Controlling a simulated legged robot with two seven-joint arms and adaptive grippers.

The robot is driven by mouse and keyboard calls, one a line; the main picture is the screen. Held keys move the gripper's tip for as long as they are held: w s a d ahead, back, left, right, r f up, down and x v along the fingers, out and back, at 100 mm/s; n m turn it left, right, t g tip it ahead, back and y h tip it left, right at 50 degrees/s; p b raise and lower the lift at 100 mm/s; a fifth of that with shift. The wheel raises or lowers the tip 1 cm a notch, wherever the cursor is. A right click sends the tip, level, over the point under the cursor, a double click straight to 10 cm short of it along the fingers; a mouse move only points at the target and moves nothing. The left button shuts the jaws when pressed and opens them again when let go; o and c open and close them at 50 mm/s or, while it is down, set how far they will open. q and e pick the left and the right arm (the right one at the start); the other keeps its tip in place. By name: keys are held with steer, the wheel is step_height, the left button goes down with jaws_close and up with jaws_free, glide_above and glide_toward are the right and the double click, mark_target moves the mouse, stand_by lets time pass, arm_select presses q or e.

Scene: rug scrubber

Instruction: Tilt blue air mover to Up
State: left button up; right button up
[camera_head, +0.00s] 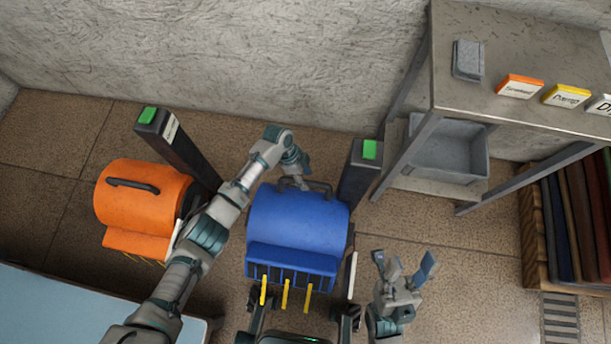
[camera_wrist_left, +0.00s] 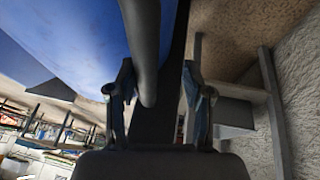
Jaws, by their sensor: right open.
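The blue air mover (camera_head: 297,222) stands on the floor in the middle of the head view, with its slatted outlet toward me. Its dark handle (camera_head: 318,187) is on the top rear. My left arm reaches over from the left and bends down behind the handle. In the left wrist view my left gripper (camera_wrist_left: 160,85) is open, with the handle (camera_wrist_left: 146,50) between its fingers, nearer the left finger. A gap shows on the right side. My right gripper (camera_head: 402,268) is open and empty, to the right of the air mover.
An orange air mover (camera_head: 140,205) stands at the left. Dark posts with green tops (camera_head: 370,150) stand behind both machines. A grey table (camera_head: 540,45) with labelled blocks and a bin (camera_head: 450,150) below is at the right. Rolled rugs (camera_head: 575,220) lie in a wooden rack.

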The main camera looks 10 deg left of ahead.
arm_select(q)
steer(key=shift+r, duration=0.25)
steer(key=v, duration=1.1)
steer(key=shift+a+r, duration=0.25)
steer(key=shift+r, duration=0.05)
